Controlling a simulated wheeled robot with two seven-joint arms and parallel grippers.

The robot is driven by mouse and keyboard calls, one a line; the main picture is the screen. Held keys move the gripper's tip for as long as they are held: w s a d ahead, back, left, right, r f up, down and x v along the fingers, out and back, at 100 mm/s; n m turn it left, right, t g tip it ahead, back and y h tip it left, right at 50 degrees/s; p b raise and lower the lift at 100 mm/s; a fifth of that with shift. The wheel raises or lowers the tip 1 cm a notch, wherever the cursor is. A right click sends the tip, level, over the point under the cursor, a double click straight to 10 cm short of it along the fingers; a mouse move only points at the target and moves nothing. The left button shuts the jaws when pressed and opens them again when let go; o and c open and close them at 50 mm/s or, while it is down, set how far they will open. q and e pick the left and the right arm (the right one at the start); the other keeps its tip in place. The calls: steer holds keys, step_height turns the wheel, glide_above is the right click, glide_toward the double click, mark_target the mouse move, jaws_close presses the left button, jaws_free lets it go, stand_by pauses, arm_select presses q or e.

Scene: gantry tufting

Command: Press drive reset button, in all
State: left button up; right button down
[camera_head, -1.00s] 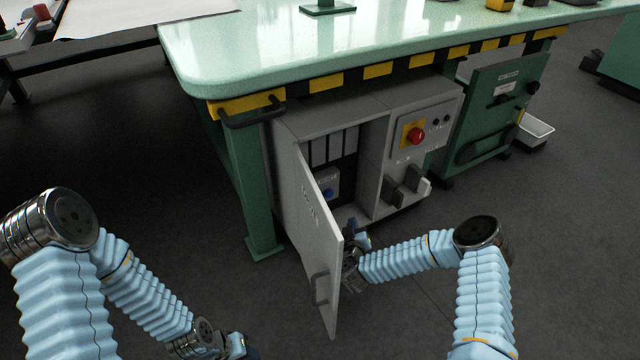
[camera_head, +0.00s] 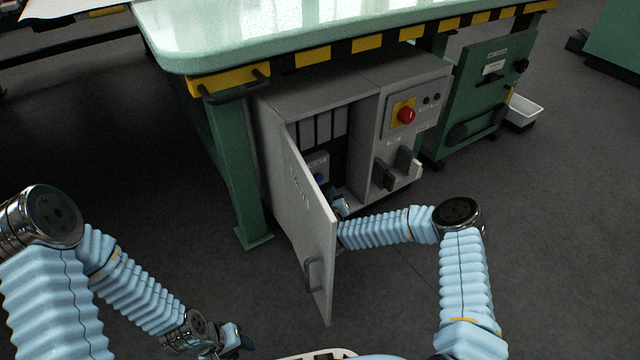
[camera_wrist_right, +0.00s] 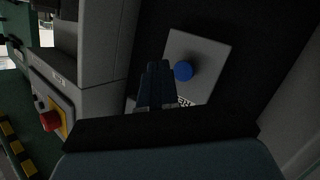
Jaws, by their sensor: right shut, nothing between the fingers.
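The blue round button (camera_head: 319,178) sits on a light grey plate (camera_head: 318,162) inside the open grey cabinet (camera_head: 300,92) under the table. In the right wrist view the blue button (camera_wrist_right: 183,71) stands out from its plate, with partly hidden lettering below it. My right gripper (camera_wrist_right: 155,68) is shut and empty, its tips just left of the button in that view; I cannot tell whether they touch the plate. In the head view my right gripper (camera_head: 339,202) is partly hidden by the cabinet door (camera_head: 308,225). My left gripper (camera_head: 240,341) is low, away from the cabinet; its jaws are unclear.
The door stands open towards me, its handle (camera_head: 315,273) on the outer face, close beside my right forearm. A red knob (camera_head: 406,116) on a yellow plate is on the cabinet front. The green table (camera_head: 300,35) overhangs the cabinet.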

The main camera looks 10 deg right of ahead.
mark_target(319, 178)
steer(key=shift+w+a, duration=0.25)
steer(key=shift+w, duration=0.45)
steer(key=shift+w+a, duration=0.25)
steer(key=shift+w, duration=0.45)
stand_by(1.0)
steer(key=shift+w+a, duration=0.15)
steer(key=shift+w, duration=0.25)
steer(key=shift+w+a+b, duration=0.15)
steer(key=shift+w+b, duration=0.3)
steer(key=shift+w, duration=0.05)
stand_by(0.6)
steer(key=shift+s+r, duration=0.1)
steer(key=shift+s+d+p, duration=0.3)
steer(key=shift+s+p, duration=0.35)
steer(key=shift+s, duration=0.15)
